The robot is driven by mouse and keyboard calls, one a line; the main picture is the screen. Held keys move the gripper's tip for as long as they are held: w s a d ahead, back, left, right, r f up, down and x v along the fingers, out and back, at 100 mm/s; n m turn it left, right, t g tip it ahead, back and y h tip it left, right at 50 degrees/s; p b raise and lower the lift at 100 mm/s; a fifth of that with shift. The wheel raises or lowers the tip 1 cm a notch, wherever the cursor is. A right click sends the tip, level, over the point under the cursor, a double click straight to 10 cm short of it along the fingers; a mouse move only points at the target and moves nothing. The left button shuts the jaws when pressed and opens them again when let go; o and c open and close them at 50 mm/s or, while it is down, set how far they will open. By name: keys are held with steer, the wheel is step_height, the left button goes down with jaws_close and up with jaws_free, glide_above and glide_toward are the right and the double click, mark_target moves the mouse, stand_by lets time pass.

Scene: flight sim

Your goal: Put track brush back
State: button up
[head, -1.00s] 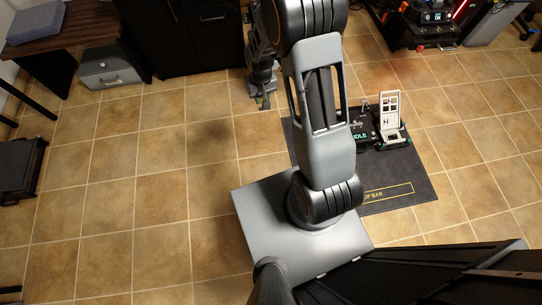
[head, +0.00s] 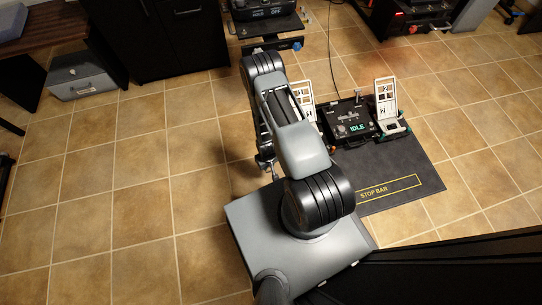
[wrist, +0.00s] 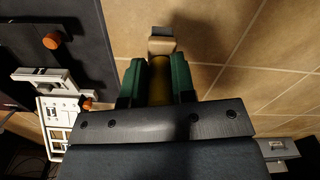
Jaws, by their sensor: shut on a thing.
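The track brush (wrist: 160,47), as I take it, is a slim thing with a tan body and a greyish end in the wrist view. My gripper (wrist: 160,78) has green finger pads shut on its yellowish lower part. It sticks straight out beyond the fingertips, over the tiled floor. In the head view my gripper (head: 268,167) hangs low left of the dark mat, partly hidden by my arm. The brush cannot be made out clearly there.
A dark mat (head: 415,165) marked STOP BAR carries a console (head: 352,112) reading IDLE between two upright white panels (head: 386,98). An orange knob (wrist: 52,40) shows on the mat. A grey drawer box (head: 82,82) stands upper left. The floor at left is clear.

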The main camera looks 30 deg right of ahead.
steer(key=w+d+f+b, duration=0.2)
steer(key=w+f, duration=0.1)
steer(key=w+d+f+b, duration=0.2)
steer(key=w+f, duration=0.1)
steer(key=w+d+f+b, duration=0.2)
steer(key=w+f, duration=0.1)
steer(key=w, duration=0.1)
steer(key=shift+w+d+b, duration=0.1)
steer(key=shift+d+b, duration=0.2)
steer(key=shift+d, duration=0.05)
steer(key=shift+w+d+f+b, duration=0.1)
steer(key=shift+f+b, duration=0.35)
steer(key=shift+f, duration=0.45)
steer(key=shift+w+d+f+b, duration=0.1)
steer(key=shift+f+b, duration=0.3)
steer(key=shift+f, duration=0.45)
steer(key=shift+f, duration=0.1)
steer(key=o, duration=0.9)
